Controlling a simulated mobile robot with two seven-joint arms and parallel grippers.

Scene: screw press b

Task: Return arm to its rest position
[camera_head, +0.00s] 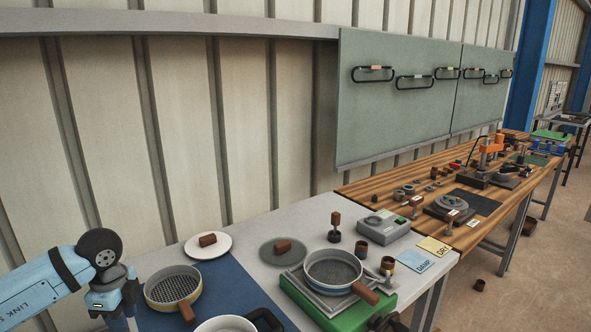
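My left arm comes in from the lower left, light blue with dark joints. My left gripper (118,318) is at its end, pointing down near the left end of the bench, just left of a round sieve (158,289) with a mesh bottom. Its fingertips are cut off or hidden at the bottom edge, so I cannot tell whether it is open or shut. I see nothing held in it. My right arm and gripper are not in view.
A white lid (208,252) and grey lid (283,257) lie behind. A wooden bench (372,187) bears an orange press (490,146). Free air lies above the benches.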

